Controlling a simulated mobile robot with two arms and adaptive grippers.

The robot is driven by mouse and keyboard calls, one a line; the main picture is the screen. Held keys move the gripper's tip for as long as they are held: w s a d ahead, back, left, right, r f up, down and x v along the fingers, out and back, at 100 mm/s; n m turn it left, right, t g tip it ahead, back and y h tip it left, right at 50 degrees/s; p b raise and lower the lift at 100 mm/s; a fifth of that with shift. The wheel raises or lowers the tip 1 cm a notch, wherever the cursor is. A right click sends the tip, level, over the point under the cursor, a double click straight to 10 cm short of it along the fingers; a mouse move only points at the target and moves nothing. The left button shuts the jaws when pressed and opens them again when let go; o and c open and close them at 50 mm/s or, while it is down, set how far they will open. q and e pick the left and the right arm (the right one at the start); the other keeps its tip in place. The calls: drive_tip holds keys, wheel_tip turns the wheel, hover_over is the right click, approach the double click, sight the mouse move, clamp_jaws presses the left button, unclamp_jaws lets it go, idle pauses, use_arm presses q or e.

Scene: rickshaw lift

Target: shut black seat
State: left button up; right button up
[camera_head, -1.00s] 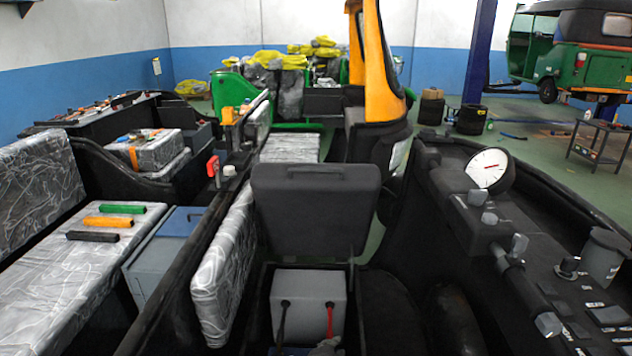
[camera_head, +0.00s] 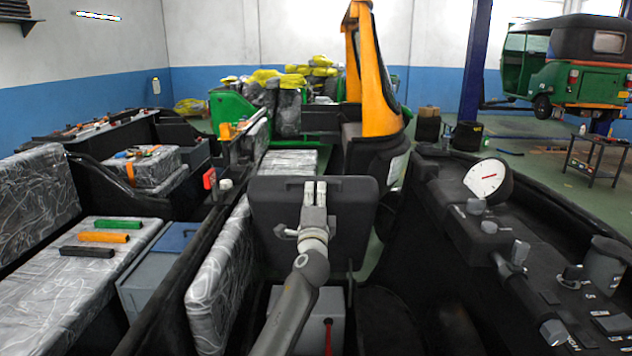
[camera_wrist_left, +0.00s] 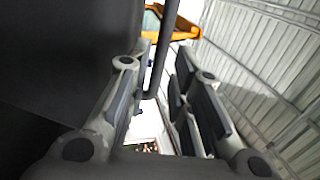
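The black seat (camera_head: 360,215) stands upright, tilted open on the rear edge of its box. Below it, the open compartment holds a grey battery-like block (camera_head: 335,305) with a red cable. My left gripper (camera_head: 314,188) is raised in front of the seat, fingertips up at its top edge, by the handle slot. In the left wrist view the two fingers are apart, and a thin dark handle bar (camera_wrist_left: 161,55) runs between them, nearer the left finger. The black seat face (camera_wrist_left: 60,45) fills the left of that view. My right gripper is not in view.
A black dashboard (camera_head: 470,230) with a white gauge (camera_head: 486,179) and levers stands at the right. A silver-wrapped bench (camera_head: 50,280) with coloured bars and a grey-blue box (camera_head: 160,275) are at the left. An orange pillar (camera_head: 378,90) rises behind the seat.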

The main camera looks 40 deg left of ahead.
sight(316, 183)
use_arm(q)
drive_tip(key=shift+x, duration=2.65)
drive_tip(key=shift+c, duration=0.5)
clamp_jaws()
